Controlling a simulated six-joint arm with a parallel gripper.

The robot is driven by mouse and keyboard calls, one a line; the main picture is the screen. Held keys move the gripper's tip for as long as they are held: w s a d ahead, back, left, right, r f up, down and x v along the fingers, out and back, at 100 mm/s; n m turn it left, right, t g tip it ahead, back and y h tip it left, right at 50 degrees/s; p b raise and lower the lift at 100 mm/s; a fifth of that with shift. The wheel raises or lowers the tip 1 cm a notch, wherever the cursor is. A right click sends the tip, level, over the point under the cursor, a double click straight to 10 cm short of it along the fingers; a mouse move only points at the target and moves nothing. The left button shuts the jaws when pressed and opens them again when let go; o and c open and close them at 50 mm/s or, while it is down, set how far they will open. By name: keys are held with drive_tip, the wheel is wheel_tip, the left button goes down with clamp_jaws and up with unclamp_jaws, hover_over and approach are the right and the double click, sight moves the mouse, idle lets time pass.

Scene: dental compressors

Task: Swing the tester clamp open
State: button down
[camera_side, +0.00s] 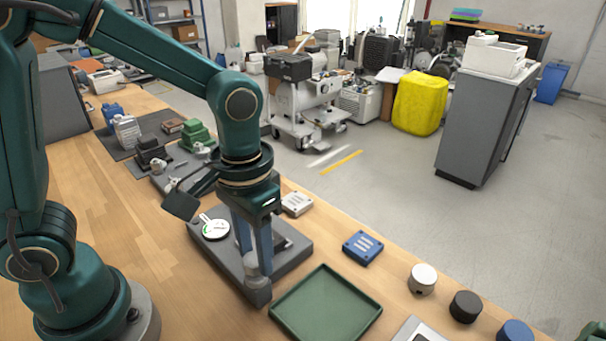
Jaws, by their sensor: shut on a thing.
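The tester has a dark grey base plate (294,254) on the wooden bench, with a round white-and-green dial (216,229) at its left end. My gripper (256,284) points straight down over the front part of the plate, with its blue fingers in front of the tester. It is shut on the tester clamp, at a light grey rounded part (251,263) that shows between the fingers low down. The fingers hide most of the clamp, so its angle cannot be told.
A green tray (326,306) lies close to the right of the tester. A blue block (362,247), a pale block (296,204) and several round knobs, one white (423,279), line the bench edge. Green blocks (196,137) and other parts stand behind. Bare bench is at left.

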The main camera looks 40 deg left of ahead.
drive_tip(key=shift+a, duration=0.1)
drive_tip(key=n, duration=0.8)
drive_tip(key=shift+a+r+n, duration=0.1)
drive_tip(key=shift+n, duration=0.2)
drive_tip(key=n, duration=0.4)
drive_tip(key=shift+s+n, duration=0.1)
drive_tip(key=shift+n, duration=2.5)
drive_tip(key=shift+c, duration=2.3)
unclamp_jaws()
